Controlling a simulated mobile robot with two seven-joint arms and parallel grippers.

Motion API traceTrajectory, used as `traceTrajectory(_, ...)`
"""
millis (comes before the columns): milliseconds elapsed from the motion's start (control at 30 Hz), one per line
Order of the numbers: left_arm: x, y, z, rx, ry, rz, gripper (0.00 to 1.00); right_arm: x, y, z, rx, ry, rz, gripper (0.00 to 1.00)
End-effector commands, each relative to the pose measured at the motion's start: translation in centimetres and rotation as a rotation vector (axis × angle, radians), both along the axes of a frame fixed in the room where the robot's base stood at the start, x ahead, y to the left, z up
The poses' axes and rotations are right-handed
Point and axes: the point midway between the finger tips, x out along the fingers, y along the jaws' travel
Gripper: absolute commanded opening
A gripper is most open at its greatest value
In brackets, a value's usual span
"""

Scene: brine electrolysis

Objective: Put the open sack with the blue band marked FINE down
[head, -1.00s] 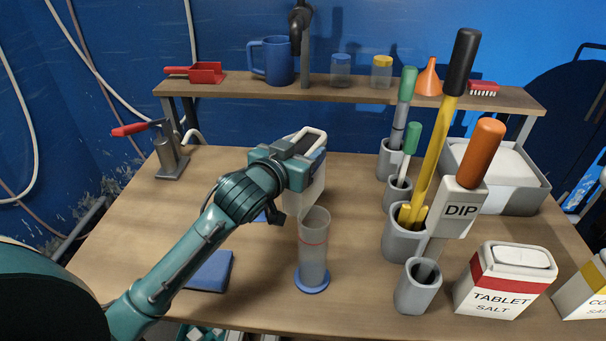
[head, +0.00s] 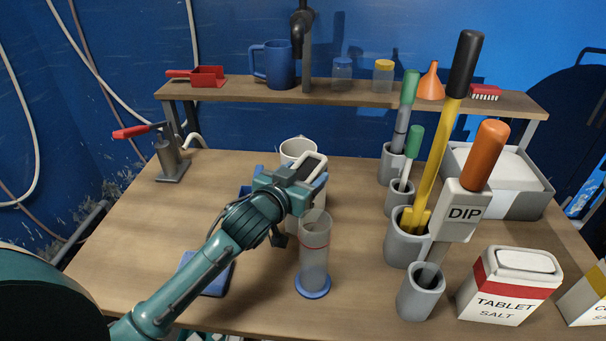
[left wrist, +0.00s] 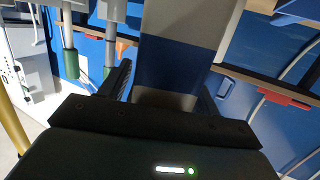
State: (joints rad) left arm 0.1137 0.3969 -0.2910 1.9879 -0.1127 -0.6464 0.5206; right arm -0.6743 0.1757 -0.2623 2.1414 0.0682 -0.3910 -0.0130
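The open sack is a pale, upright container with a blue band. In the head view its open rim (head: 298,146) shows behind my left gripper (head: 302,184), which hides much of the body. In the left wrist view the pale sack (left wrist: 180,20) and its blue band (left wrist: 172,68) stand between the two fingers (left wrist: 163,88), which close on its sides. No FINE marking is readable. I cannot tell whether its base touches the table (head: 130,235). My right gripper is not in view.
A clear cylinder (head: 314,255) with a blue foot stands just in front of the sack. A blue pad (head: 208,275) lies front left. Grey holders (head: 405,245) with tall tools and a TABLET SALT container (head: 508,290) stand right. The table's left is mostly clear.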

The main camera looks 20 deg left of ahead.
Motion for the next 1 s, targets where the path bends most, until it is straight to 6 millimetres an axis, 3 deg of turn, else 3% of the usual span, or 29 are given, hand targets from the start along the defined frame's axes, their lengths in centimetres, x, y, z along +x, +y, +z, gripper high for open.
traceTrajectory(100, 0.0, 0.0, 0.0, 0.0, 0.0, 0.0, 0.73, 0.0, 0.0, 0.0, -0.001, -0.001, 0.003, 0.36)
traceTrajectory(467, -0.6, 0.1, 0.4, 0.001, 0.001, 0.0, 0.73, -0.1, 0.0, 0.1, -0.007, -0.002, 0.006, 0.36)
traceTrajectory(800, -7.4, 0.8, 1.5, 0.0, 0.003, -0.001, 0.73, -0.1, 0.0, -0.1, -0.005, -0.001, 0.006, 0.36)
traceTrajectory(1000, -10.5, 1.2, 2.1, 0.001, 0.002, 0.001, 0.73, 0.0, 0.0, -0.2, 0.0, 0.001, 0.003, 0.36)
